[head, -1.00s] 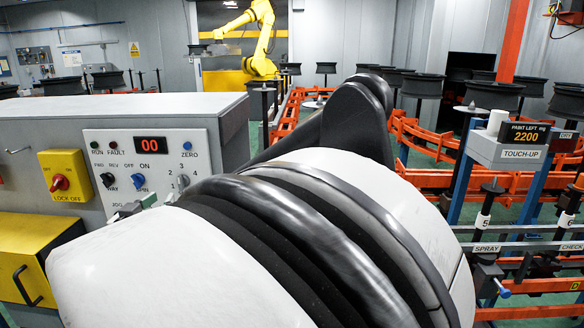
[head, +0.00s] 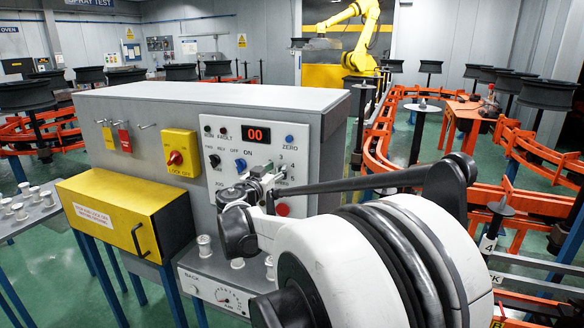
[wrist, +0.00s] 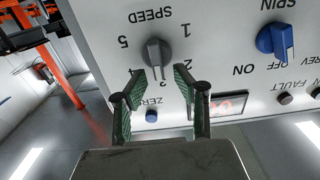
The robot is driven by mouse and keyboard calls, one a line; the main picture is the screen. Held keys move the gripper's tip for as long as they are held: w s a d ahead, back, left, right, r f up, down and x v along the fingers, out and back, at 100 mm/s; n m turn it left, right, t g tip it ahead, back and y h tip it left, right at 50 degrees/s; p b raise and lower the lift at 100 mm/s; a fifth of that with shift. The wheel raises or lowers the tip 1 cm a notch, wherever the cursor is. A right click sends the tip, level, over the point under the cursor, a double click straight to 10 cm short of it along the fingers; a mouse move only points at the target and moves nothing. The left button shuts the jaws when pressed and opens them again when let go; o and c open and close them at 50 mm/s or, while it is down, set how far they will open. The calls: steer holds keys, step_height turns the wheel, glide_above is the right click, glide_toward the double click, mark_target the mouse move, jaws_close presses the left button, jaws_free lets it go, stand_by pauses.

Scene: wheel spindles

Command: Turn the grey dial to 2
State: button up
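The grey dial (wrist: 157,52), labelled SPEED with marks 1 to 5 around it, is on the white control panel, upside down in the wrist view. Its ridge points down in that picture, roughly toward the partly hidden 3. My gripper (wrist: 160,72) is open, with green-padded fingers on either side of the dial's lower end. I cannot tell whether they touch it. In the head view my gripper (head: 264,182) is at the panel's right part and hides the dial.
A blue SPIN knob (wrist: 275,40) sits beside the dial; a blue ZERO button (wrist: 151,116) and red display (head: 256,134) reading 00 are also near. A yellow lock-off switch (head: 179,157) and yellow box (head: 118,213) are to the left.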

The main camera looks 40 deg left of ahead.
steer(key=shift+w+a, duration=0.1)
steer(key=shift+w, duration=0.3)
steer(key=shift+c, duration=0.3)
jaws_close()
steer(key=shift+s+n, duration=0.1)
steer(key=shift+n, duration=0.2)
steer(key=n+b, duration=0.2)
steer(key=n, duration=0.1)
steer(key=a+n+b, duration=0.1)
steer(key=n+b, duration=0.1)
steer(key=n, duration=0.2)
steer(key=f+n+b, duration=0.1)
steer(key=n+b, duration=0.1)
steer(key=n, duration=0.2)
steer(key=shift+s+a, duration=0.2)
steer(key=shift+a, duration=0.1)
steer(key=shift+o, duration=0.3)
jaws_free()
steer(key=shift+w+f, duration=0.1)
steer(key=shift+w, duration=0.05)
